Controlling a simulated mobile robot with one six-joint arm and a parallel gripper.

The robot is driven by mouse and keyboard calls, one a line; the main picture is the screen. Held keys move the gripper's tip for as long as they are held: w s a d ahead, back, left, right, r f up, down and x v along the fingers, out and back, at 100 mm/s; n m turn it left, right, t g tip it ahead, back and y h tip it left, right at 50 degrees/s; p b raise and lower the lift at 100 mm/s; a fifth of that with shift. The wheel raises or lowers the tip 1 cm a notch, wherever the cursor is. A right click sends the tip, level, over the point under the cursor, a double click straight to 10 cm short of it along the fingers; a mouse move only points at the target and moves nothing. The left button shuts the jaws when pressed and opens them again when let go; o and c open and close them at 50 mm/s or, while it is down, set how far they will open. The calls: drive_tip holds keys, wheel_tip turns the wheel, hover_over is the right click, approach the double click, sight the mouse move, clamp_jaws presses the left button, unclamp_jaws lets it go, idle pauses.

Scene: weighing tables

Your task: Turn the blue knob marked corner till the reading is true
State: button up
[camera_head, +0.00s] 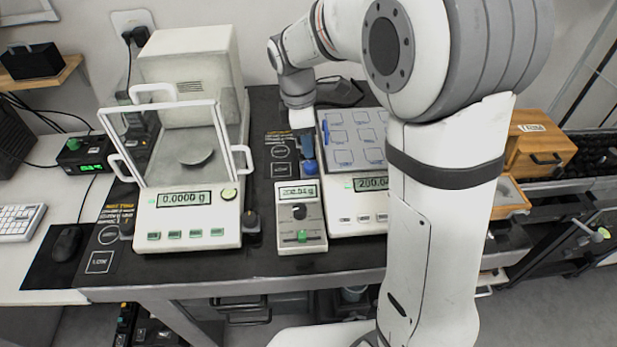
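A blue knob (310,167) stands on the dark mat just left of the right-hand scale. Its label is too small to read. My gripper (303,122) is at the end of my arm, just above and behind the knob. Its fingers are not clear, so I cannot tell if it touches the knob or is open or shut. The right-hand scale (345,228) has a pan (358,157) marked with squares. Its display (370,184) starts with about 200.0, and my arm hides the rest. A small white unit (301,238) shows about 200.04 g, hard to read.
A balance (187,232) with a clear draft shield stands at left, reading 0.0000 g. A wooden box (541,150) is at right, partly behind my arm. A keyboard (18,222) and mouse (67,243) lie far left. Small dark knobs stand beside the balance.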

sight(310, 164)
drive_tip(key=shift+d+r+m+y+b, duration=0.1)
drive_tip(key=shift+d+m+y+b, duration=0.45)
drive_tip(key=shift+b, duration=0.5)
wheel_tip(310, 164, down, 7)
drive_tip(key=shift+a+f+b, duration=0.1)
drive_tip(key=shift+f+b, duration=0.1)
drive_tip(key=shift+b, duration=0.2)
drive_tip(key=c, duration=0.7)
drive_tip(key=shift+n+p, duration=0.6)
drive_tip(key=shift+n, duration=1.75)
drive_tip(key=o, duration=0.7)
